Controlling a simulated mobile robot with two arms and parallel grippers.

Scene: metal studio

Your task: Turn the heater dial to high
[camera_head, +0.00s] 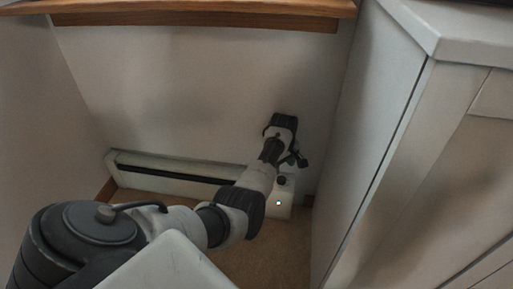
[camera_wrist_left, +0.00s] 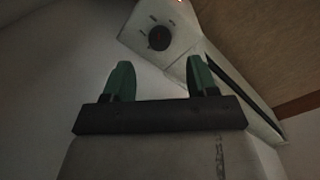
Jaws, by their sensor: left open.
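A long white heater (camera_head: 180,178) sits low against the back wall, with a dark slot along its front. Its black round dial (camera_head: 281,180) is near the heater's right end. In the left wrist view the dial (camera_wrist_left: 159,38) shows on the white heater end (camera_wrist_left: 185,55), with small marks around it too blurred to read. My left gripper (camera_head: 297,160) is above and close to the dial in the head view. In the left wrist view its two green fingers (camera_wrist_left: 161,80) are apart and empty, with the dial beyond them and not between them. My right gripper is not in view.
A grey-white cabinet (camera_head: 440,150) stands close on the right of the heater. A wooden ledge (camera_head: 200,18) runs along the wall above. Brown floor (camera_head: 240,245) lies in front of the heater. A small light (camera_head: 278,203) shows on the heater's end.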

